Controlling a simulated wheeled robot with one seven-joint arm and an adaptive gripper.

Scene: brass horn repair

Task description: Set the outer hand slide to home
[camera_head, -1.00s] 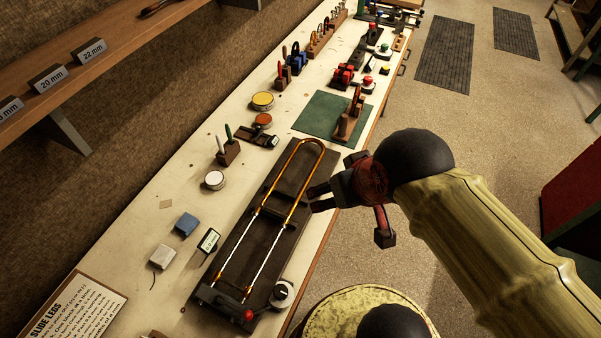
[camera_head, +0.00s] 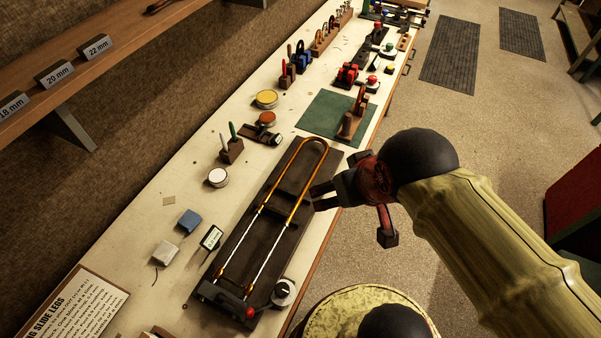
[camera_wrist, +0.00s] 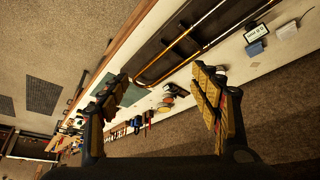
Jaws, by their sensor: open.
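The outer hand slide (camera_head: 301,190) is a long brass U of two parallel tubes with its bow at the far end. It lies over a dark fixture board (camera_head: 273,232) on the bench, and bare silvery inner tubes (camera_head: 266,241) show at the near half. My gripper (camera_head: 313,197) is open and empty, just right of the slide's far half, with its fingers pointing at it. In the wrist view my gripper (camera_wrist: 163,88) is spread wide, and the slide's brass tube (camera_wrist: 165,64) passes beyond the fingers. No contact shows.
A dial knob (camera_head: 283,292) and a red ball (camera_head: 250,313) sit at the board's near end. A small display (camera_head: 211,238), blue block (camera_head: 189,221) and round tin (camera_head: 218,177) stand left of it. A green mat (camera_head: 336,116) with a wooden stand lies beyond.

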